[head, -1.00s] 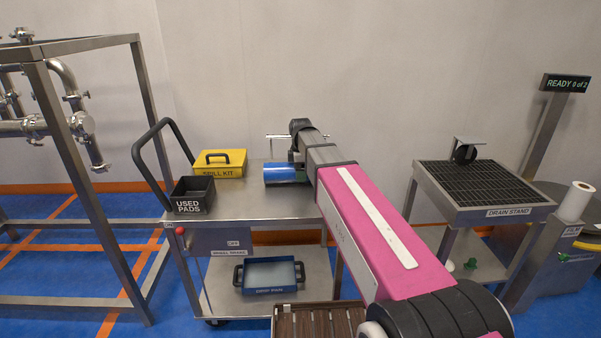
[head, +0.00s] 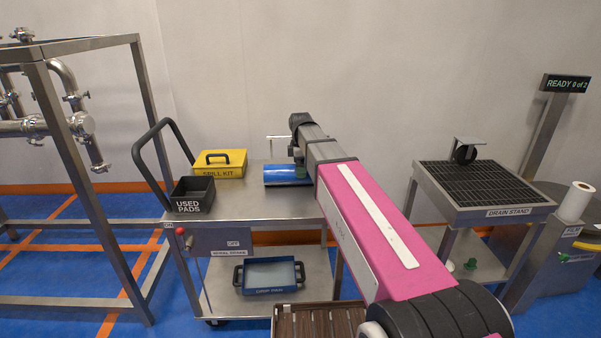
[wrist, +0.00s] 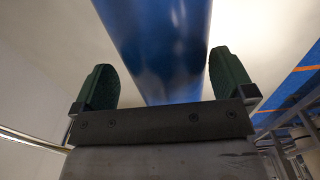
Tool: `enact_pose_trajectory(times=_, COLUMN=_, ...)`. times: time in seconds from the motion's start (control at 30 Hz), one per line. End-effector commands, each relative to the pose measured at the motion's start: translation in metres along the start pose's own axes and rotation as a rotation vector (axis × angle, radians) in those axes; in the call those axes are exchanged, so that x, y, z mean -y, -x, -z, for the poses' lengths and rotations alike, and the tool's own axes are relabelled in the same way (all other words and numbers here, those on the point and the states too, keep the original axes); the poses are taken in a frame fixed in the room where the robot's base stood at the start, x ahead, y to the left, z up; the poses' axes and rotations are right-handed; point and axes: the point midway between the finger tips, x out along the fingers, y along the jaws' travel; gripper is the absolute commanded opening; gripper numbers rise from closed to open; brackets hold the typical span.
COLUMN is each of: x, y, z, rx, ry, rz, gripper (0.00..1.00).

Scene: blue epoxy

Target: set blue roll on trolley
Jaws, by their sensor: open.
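The blue roll (head: 287,174) lies on its side on the top shelf of the steel trolley (head: 248,205), right of the yellow box. In the wrist view the blue roll (wrist: 158,50) spans the space between and beyond my fingers. My gripper (wrist: 161,88) is open, with one dark green finger on each side of the roll and a visible gap to it. In the head view my arm hides most of the gripper, above the right end of the roll.
A yellow spill kit box (head: 219,164) and a black used pads bin (head: 193,195) stand on the trolley's left part. A blue tray (head: 269,275) is on its lower shelf. The drain stand (head: 484,188) is at right. The trolley top's front middle is clear.

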Motion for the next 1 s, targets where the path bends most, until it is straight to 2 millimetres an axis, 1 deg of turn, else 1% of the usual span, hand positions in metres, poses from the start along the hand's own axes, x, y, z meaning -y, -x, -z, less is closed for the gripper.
enact_pose_trajectory(times=0.03, x=-0.001, y=0.010, z=0.000, rx=0.000, ry=0.000, rz=-0.002, gripper=1.00)
enact_pose_trajectory(times=0.1, x=-0.001, y=0.022, z=0.000, rx=0.000, ry=0.000, rz=-0.003, gripper=1.00)
enact_pose_trajectory(times=0.3, x=-0.001, y=0.057, z=0.000, rx=0.000, ry=0.000, rz=-0.002, gripper=1.00)
enact_pose_trajectory(times=0.4, x=-0.001, y=0.072, z=0.000, rx=0.000, ry=0.000, rz=-0.002, gripper=1.00)
enact_pose_trajectory(times=0.5, x=-0.001, y=0.083, z=0.000, rx=0.000, ry=0.000, rz=-0.001, gripper=1.00)
enact_pose_trajectory(times=0.6, x=-0.001, y=0.091, z=0.000, rx=0.000, ry=0.000, rz=-0.001, gripper=1.00)
enact_pose_trajectory(times=0.7, x=0.000, y=0.096, z=0.000, rx=0.000, ry=0.000, rz=0.000, gripper=1.00)
enact_pose_trajectory(times=1.0, x=0.000, y=0.097, z=0.000, rx=0.000, ry=0.000, rz=0.001, gripper=1.00)
